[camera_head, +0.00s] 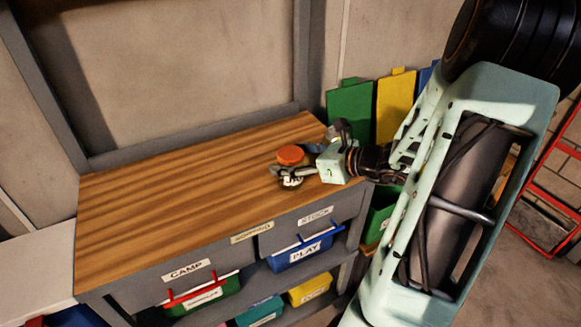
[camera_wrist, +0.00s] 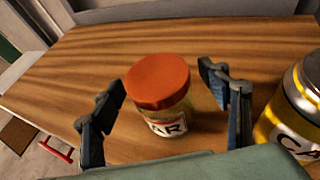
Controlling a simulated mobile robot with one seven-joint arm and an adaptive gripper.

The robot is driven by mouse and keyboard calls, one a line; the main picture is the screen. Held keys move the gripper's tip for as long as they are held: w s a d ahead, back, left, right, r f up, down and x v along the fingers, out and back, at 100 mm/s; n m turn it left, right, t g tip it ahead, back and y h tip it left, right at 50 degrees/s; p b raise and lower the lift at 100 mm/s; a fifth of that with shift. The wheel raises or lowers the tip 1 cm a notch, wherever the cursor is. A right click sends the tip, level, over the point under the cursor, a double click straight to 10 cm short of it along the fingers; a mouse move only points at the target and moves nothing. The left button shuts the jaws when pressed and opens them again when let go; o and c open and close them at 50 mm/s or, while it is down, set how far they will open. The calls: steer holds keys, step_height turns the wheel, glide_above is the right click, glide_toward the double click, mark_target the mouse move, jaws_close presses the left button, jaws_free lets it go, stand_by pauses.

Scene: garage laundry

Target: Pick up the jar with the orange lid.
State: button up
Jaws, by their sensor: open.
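The jar with the orange lid (camera_wrist: 168,110) stands upright on the wooden workbench top (camera_head: 180,195). It has a glass-like body and a white label with dark letters, partly readable as "AR". In the head view the jar (camera_head: 290,156) is near the right end of the bench, partly covered by my gripper. My gripper (camera_head: 285,172) is open around the jar. In the wrist view one finger of my gripper (camera_wrist: 168,108) is left of the jar and the other right of it, with gaps on both sides. Contact is not visible.
A yellow can with a silver top (camera_wrist: 292,110) stands close beyond the right finger. The bench's left and middle are clear. Its frame rises behind. Labelled bins, including a blue one (camera_head: 300,255), sit below. Green (camera_head: 349,113) and yellow (camera_head: 396,103) panels stand behind the right end.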

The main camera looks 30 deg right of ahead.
steer(key=shift+c, duration=0.5)
steer(key=c, duration=1.3)
